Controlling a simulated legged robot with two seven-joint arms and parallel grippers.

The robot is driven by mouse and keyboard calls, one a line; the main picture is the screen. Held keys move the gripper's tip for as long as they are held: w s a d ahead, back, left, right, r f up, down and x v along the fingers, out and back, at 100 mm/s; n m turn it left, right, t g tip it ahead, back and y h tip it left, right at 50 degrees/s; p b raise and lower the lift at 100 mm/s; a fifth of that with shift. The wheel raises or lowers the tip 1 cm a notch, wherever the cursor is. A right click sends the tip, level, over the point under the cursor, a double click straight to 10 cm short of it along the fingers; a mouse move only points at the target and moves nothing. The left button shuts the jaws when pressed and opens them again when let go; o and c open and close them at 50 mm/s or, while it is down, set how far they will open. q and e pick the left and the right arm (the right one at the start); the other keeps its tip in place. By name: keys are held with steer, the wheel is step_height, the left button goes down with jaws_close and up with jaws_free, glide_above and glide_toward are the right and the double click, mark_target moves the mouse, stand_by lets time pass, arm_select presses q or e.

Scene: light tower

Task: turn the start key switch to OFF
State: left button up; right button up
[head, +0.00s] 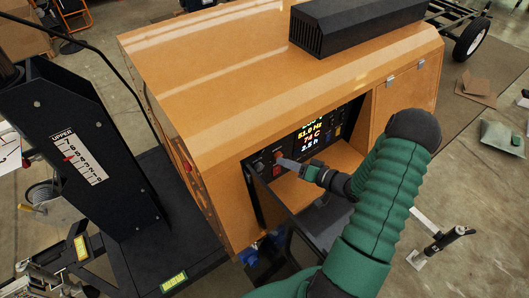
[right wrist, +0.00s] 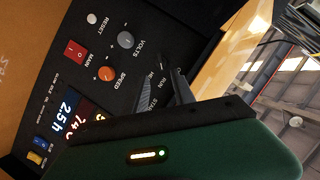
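The start key switch is on the dark control panel (head: 262,160) of the orange generator cabinet. In the right wrist view, the panel (right wrist: 88,62) shows the lettering RUN and START around the switch spot, partly covered by my gripper. The key and its pointing direction are hidden or too dark to read. My right gripper (head: 283,162) reaches in from the right, its narrow grey tips at the panel's left part. In the right wrist view, its dark fingers (right wrist: 181,88) are at the switch lettering. Whether they hold the key cannot be told. My left gripper is not in view.
Near the switch are a grey VOLTS knob (right wrist: 126,40), an orange SPEED knob (right wrist: 106,74) and a red MAIN switch (right wrist: 75,51). The display (head: 311,133) is lit. A black mast (head: 60,130) stands left of the orange cabinet (head: 215,65). An open door edge lies below the panel.

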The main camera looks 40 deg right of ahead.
mark_target(262, 152)
steer(key=p+x, duration=0.2)
steer(key=x, duration=0.7)
steer(key=shift+w, duration=0.2)
steer(key=shift+w+a+f, duration=0.1)
steer(key=shift+w+f, duration=0.1)
steer(key=shift+w, duration=0.2)
jaws_close()
